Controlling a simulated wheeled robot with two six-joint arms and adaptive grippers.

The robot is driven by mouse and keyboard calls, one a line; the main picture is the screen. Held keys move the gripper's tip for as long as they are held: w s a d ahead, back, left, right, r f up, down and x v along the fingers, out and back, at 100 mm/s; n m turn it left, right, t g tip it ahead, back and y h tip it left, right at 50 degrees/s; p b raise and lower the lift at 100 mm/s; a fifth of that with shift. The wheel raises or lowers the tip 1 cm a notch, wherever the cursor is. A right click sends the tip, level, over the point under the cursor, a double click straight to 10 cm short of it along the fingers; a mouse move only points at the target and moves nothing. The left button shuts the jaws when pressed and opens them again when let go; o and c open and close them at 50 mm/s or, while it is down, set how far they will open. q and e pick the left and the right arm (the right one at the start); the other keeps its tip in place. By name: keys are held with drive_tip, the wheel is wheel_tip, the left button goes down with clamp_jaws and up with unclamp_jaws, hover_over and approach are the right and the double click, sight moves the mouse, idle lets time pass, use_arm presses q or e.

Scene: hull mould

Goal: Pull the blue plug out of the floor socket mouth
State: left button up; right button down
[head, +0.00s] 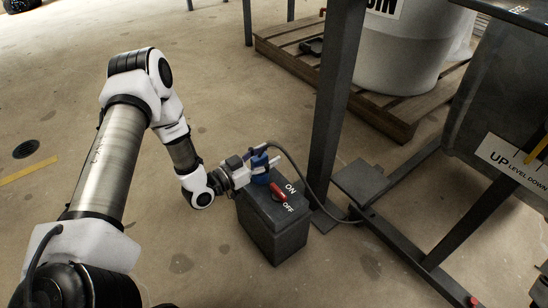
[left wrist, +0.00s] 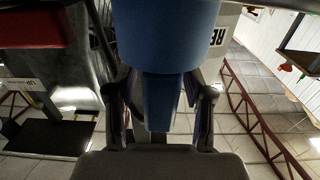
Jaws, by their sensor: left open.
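The blue plug (head: 260,164) stands at the top of the dark grey floor socket box (head: 272,228), with a dark cable (head: 309,186) leading off it. The socket mouth is hidden, so I cannot tell how deep the plug sits. My left gripper (head: 262,158) reaches the plug from the left, just above the box top. In the left wrist view, the blue plug (left wrist: 166,50) fills the upper middle, with my open left gripper's fingers (left wrist: 160,106) on either side of its narrower part. Contact cannot be made out. My right gripper is not in view.
A red switch lever (head: 279,192) sits on the box top between ON and OFF labels. A dark steel post (head: 333,100) rises close behind the box. The cable runs to a low steel frame (head: 395,232) at right. Open floor lies left of the box.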

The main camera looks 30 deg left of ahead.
use_arm(q)
drive_tip(key=shift+w+d, duration=0.1)
drive_tip(key=shift+w, duration=0.15)
drive_tip(key=shift+s+r, duration=0.15)
drive_tip(key=shift+c, duration=0.3)
clamp_jaws()
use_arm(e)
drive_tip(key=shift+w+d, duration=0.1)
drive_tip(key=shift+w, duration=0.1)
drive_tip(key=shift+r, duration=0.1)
